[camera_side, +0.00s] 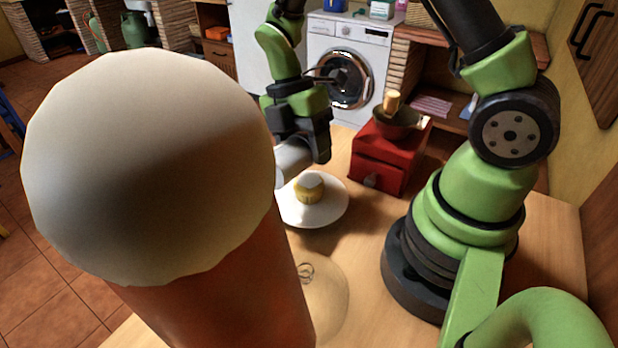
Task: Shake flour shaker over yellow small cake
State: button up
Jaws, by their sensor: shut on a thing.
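The yellow small cake (306,193), with a white top, sits on a white plate (330,211) on the wooden table. My gripper (301,150) is just above and to the left of the cake in the picture. It is shut on the flour shaker (294,160), a pale grey cylinder that looks tilted, with its lower end near the cake's upper left. The shaker's left part is hidden behind a large object in the foreground. I cannot see any flour falling.
A large white-topped, reddish-brown object (150,170) fills the left foreground and hides much of the table. A clear glass dome (325,300) stands in front of the plate. A red grinder box (388,160) stands behind it to the right.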

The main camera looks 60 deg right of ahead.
jog(key=shift+s+a+r+h, duration=0.15)
jog(key=shift+s+r+h, duration=0.15)
jog(key=shift+h, duration=0.5)
jog(key=shift+s+r+m+h, duration=0.1)
jog(key=shift+r+m+h, duration=0.35)
jog(key=shift+h, duration=0.75)
jog(key=h, duration=0.1)
jog(key=r+h, duration=0.2)
jog(key=shift+w+d+r+m+g+h, duration=0.25)
jog(key=shift+w+g+h, duration=0.05)
jog(key=shift+w+g, duration=0.1)
notch_tip(320, 180, up, 2)
jog(key=h, duration=0.4)
jog(key=shift+d+r+m+g, duration=0.15)
jog(key=shift+m+g, duration=0.15)
jog(key=shift+m, duration=0.1)
jog(key=shift+d+r+m+g+h, duration=0.1)
jog(key=shift+r+m+g+h, duration=0.1)
jog(key=shift+r+h, duration=0.5)
jog(key=shift+d+r+m+g+h, duration=0.1)
jog(key=shift+r+m+g+h, duration=0.2)
jog(key=shift+h, duration=0.6)
